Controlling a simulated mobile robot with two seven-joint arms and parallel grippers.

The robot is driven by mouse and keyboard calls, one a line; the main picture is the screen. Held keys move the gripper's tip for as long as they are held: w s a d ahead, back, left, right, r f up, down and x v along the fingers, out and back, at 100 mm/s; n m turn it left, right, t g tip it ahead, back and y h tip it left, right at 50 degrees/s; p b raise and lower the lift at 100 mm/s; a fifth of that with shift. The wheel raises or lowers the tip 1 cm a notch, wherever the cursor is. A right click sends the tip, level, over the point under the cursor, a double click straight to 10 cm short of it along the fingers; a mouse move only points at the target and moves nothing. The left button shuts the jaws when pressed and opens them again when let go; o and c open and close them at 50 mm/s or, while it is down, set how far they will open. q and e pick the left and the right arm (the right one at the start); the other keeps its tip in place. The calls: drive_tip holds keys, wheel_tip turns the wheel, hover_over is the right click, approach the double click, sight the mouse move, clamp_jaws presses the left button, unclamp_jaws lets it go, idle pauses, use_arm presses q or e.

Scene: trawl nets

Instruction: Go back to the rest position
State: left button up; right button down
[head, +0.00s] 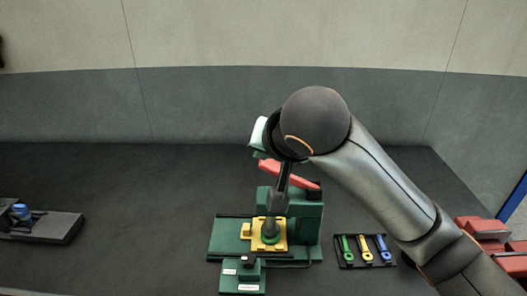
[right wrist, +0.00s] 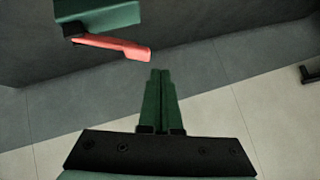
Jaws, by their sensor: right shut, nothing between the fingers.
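My right gripper (right wrist: 160,72) shows in the right wrist view with its two green fingers together and nothing between them. In the head view my right arm reaches in from the lower right. Its wrist hangs above and behind the green press, and the fingertips are hidden there. The press has a green body (head: 312,226), a red lever (head: 290,174) and a yellow plate (head: 257,243) under its grey ram. The red lever (right wrist: 118,46) also shows in the right wrist view, left of the fingertips and apart from them. My left gripper is not in view.
Right of the press lies a black tray (head: 350,264) with green, yellow and blue tools. Red blocks (head: 482,228) stand at the right edge. A dark grey fixture (head: 58,228) with a blue-topped part is at the left. The dark table between it and the press is clear.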

drive_tip(key=s+d+f+n+g, duration=0.1)
drive_tip(key=s+d+f, duration=0.2)
drive_tip(key=f, duration=0.5)
drive_tip(key=s+d+f+g, duration=0.1)
drive_tip(key=s+d+f, duration=0.2)
drive_tip(key=f, duration=0.5)
drive_tip(key=s+d+f+n+g, duration=0.1)
drive_tip(key=s+d+f, duration=0.2)
drive_tip(key=f, duration=0.4)
drive_tip(key=s+d+f+n+g+h, duration=0.1)
drive_tip(key=s+d+f+h, duration=0.1)
drive_tip(key=s+d+f, duration=0.6)
drive_tip(key=s+d+f+n+g+h, duration=0.1)
drive_tip(key=s+d+f, duration=0.4)
drive_tip(key=s, duration=0.4)
drive_tip(key=w+a+f+t+y, duration=0.1)
drive_tip(key=w+a+f+t, duration=0.1)
drive_tip(key=f, duration=0.3)
drive_tip(key=w+a+f+t+y, duration=0.1)
drive_tip(key=a+f+t, duration=0.1)
drive_tip(key=f, duration=0.3)
drive_tip(key=shift+w+t, duration=0.4)
drive_tip(key=shift+t, duration=0.1)
drive_tip(key=c, duration=1.5)
unclamp_jaws()
drive_tip(key=shift+a, duration=0.1)
